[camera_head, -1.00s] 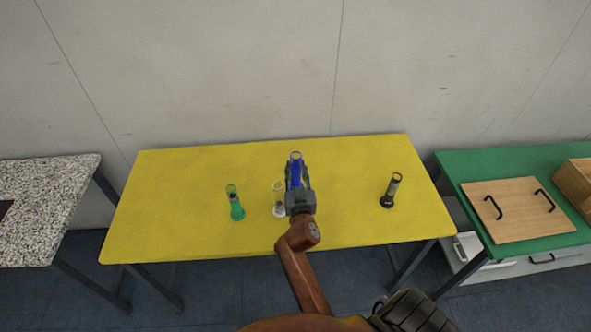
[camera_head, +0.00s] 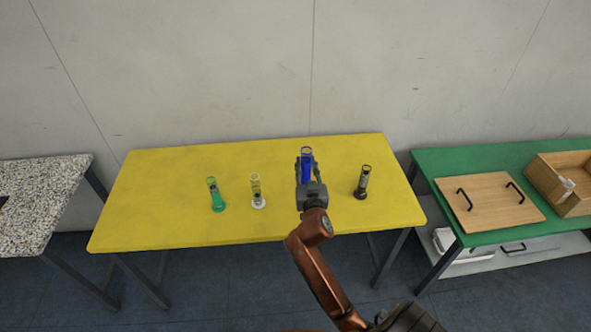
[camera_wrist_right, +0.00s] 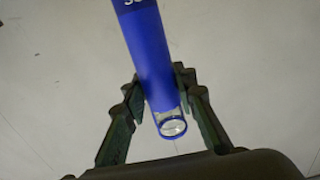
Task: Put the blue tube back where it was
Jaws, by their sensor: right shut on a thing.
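The blue tube (camera_head: 307,165) is in my right gripper (camera_head: 308,172), over the yellow table (camera_head: 160,215), between the white-based tube and the black tube. In the right wrist view the blue tube (camera_wrist_right: 150,55) stands between the two dark fingers (camera_wrist_right: 157,100), with its clear rim towards the camera. Its base is hidden behind the gripper in the head view, so I cannot tell whether it touches the table. My left gripper is not in view.
A green tube (camera_head: 215,196) and a white-based clear tube (camera_head: 257,190) stand to the left. A black tube (camera_head: 362,183) stands to the right. A green table (camera_head: 450,160) at the right holds a wooden board (camera_head: 488,203) and a wooden box (camera_head: 545,178).

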